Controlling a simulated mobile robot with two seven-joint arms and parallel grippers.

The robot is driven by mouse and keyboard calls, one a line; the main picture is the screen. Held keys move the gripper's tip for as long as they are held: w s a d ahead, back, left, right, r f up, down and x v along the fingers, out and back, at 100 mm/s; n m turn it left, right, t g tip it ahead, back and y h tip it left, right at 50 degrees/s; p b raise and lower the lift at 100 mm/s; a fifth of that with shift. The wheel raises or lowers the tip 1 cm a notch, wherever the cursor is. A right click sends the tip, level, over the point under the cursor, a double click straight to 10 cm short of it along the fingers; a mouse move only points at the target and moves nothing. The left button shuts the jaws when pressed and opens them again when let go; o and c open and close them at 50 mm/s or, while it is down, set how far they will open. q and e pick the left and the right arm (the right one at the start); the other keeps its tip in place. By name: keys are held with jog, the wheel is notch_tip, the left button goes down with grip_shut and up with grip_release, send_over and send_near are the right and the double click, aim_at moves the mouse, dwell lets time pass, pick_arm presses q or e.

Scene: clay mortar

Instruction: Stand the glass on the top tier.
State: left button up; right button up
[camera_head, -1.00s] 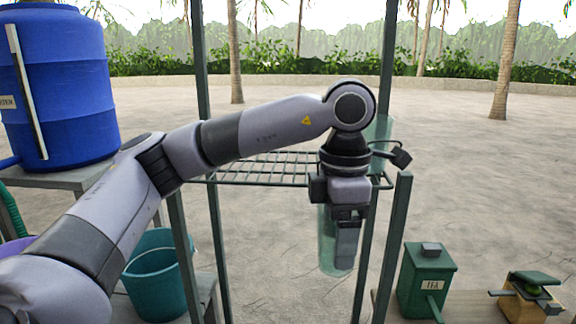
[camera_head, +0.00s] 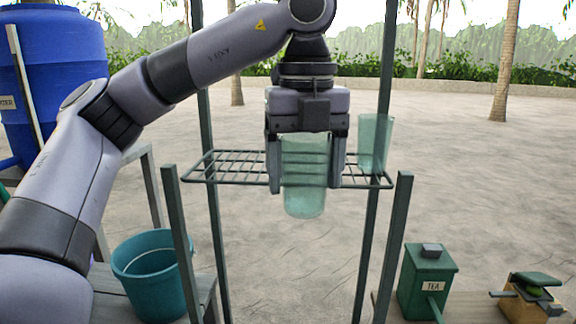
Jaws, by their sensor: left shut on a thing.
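My left gripper (camera_head: 306,185) is shut on a clear greenish glass (camera_head: 305,205), with one finger on each side of it. The glass is upright, and its upper part is partly hidden by the gripper. The top tier is a dark green wire rack (camera_head: 230,168) between tall posts. In the picture the held glass overlaps the rack's front edge, and its base shows below that edge, so it appears to be in front of the rack. A second similar glass (camera_head: 375,142) stands at the rack's right end. My right gripper is not in view.
A blue water barrel (camera_head: 62,80) stands at the left on a table. A teal bucket (camera_head: 155,280) is low at the left. The rack's left part is bare.

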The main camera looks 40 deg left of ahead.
aim_at(290, 149)
pick_arm(q)
jog(key=r+n, duration=0.1)
jog(key=n, duration=0.1)
jog(key=s+r+n, duration=0.1)
jog(key=s+n, duration=0.1)
jog(key=n, duration=0.1)
jog(key=shift+a+r+n, duration=0.3)
jog(key=shift+a+r, duration=0.1)
jog(key=shift+w+a, duration=0.15)
jog(key=w+a+p, duration=0.1)
jog(key=w+a, duration=0.2)
jog(key=w, duration=0.1)
jog(key=w+a+p, duration=0.1)
jog(key=w+a, duration=0.3)
jog(key=w, duration=0.1)
jog(key=w+a+p, duration=0.1)
jog(key=w+a, duration=0.3)
jog(key=shift+w+a, duration=0.1)
jog(key=shift+w, duration=0.15)
jog(key=shift+a+f+p, duration=0.1)
jog(key=shift+f+p, duration=0.2)
jog(key=shift+f, duration=1.4)
jog(key=shift+f, duration=0.25)
jog(key=o, duration=1.2)
